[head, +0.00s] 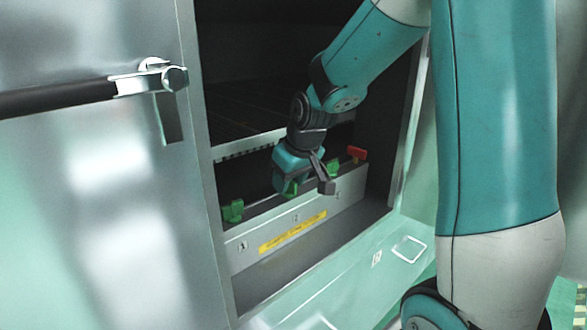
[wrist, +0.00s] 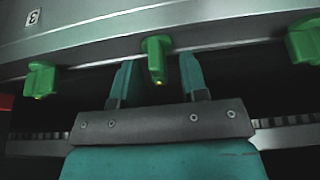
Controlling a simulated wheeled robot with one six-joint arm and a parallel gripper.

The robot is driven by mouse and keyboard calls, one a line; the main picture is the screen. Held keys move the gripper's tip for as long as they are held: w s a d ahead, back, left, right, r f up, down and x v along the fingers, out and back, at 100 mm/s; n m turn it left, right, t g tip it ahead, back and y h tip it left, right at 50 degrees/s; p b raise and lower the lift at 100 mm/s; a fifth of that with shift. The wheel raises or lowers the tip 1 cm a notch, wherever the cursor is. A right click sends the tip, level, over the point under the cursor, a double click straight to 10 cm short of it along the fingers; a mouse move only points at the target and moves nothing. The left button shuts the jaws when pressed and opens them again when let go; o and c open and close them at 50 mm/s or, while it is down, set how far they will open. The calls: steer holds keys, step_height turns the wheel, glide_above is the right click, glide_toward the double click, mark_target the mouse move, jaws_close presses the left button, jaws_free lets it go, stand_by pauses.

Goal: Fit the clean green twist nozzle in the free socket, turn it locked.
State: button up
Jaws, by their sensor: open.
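Three green nozzles sit along the grey rail. In the head view one is at the left (head: 232,210), one is at my gripper (head: 290,187), partly hidden, and one is farther right (head: 333,168). In the wrist view, the middle nozzle (wrist: 156,58) is between the two teal fingers of my open gripper (wrist: 158,74), with dark gaps on both sides. It looks narrower than the left nozzle (wrist: 40,79) and the right nozzle (wrist: 303,42). Whether it is locked, I cannot tell. No empty socket can be made out.
A red part (head: 356,153) sits at the rail's right end. The rail (head: 290,222) bears number labels and a yellow strip (head: 293,231). The open cabinet's dark interior lies behind. A door with a black bar handle (head: 70,98) stands at the left.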

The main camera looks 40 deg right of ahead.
steer(key=shift+f, duration=0.2)
steer(key=shift+c, duration=0.2)
jaws_close()
steer(key=n+y+p, duration=0.1)
steer(key=n, duration=0.2)
steer(key=shift+d+r+n, duration=0.1)
steer(key=shift+n, duration=0.2)
steer(key=n+y, duration=0.1)
steer(key=n, duration=0.1)
steer(key=shift+n+g, duration=0.3)
steer(key=shift+n, duration=0.1)
steer(key=n+g+y+p, duration=0.1)
steer(key=n, duration=0.2)
steer(key=shift+w, duration=0.1)
steer(key=n+g, duration=0.1)
steer(key=n, duration=0.2)
steer(key=shift+y, duration=0.4)
